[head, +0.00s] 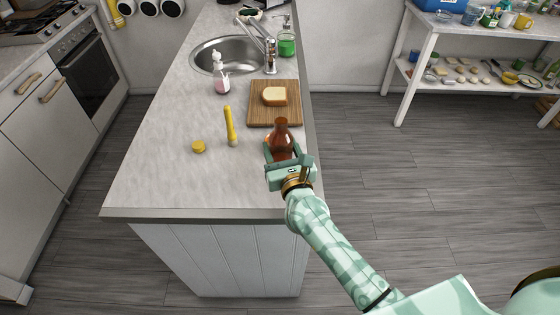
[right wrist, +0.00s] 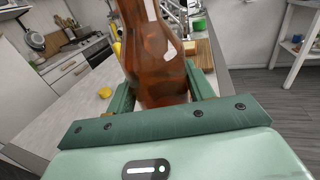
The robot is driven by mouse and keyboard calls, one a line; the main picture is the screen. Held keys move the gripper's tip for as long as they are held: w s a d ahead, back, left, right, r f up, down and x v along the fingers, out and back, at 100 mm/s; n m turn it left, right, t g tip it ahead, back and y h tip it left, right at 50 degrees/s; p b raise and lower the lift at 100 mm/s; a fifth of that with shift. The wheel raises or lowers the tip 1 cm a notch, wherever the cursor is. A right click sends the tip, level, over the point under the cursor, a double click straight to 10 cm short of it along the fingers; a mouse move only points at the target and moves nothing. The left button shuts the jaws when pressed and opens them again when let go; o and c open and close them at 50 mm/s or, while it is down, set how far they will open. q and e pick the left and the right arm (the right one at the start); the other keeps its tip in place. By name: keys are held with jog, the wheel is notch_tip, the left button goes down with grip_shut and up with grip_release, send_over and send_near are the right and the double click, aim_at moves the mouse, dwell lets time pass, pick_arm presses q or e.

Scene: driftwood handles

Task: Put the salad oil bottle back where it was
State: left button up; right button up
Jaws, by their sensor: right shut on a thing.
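A brown, see-through bottle (head: 283,136), which I take to be the salad oil bottle, stands about upright near the right edge of the counter (head: 170,180). My right gripper (head: 280,154) is shut around its lower body. In the right wrist view the bottle (right wrist: 153,50) fills the space between the two green fingers, and its top is cut off. I cannot tell whether its base touches the counter. My left gripper is not in view.
A wooden board (head: 288,115) with a piece of bread (head: 274,96) lies just behind the bottle. A yellow-handled tool (head: 230,127), a yellow lid (head: 198,147) and a pale pump bottle (head: 221,77) are to the left. The front left of the counter is clear.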

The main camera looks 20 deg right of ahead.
aim_at(280, 158)
jog(key=f, duration=0.1)
jog(key=f+b, duration=0.2)
jog(key=shift+w+a+f, duration=0.1)
jog(key=shift+w+f, duration=0.15)
jog(key=shift+f, duration=0.1)
jog(key=shift+r, duration=0.1)
jog(key=o, duration=1.5)
jog(key=shift+f, duration=0.2)
jog(key=shift+c, duration=0.2)
jog(key=shift+s+r, duration=0.1)
jog(key=shift+r, duration=0.1)
jog(key=s+b, duration=0.1)
jog(key=s, duration=1.1)
jog(key=shift+a, duration=0.1)
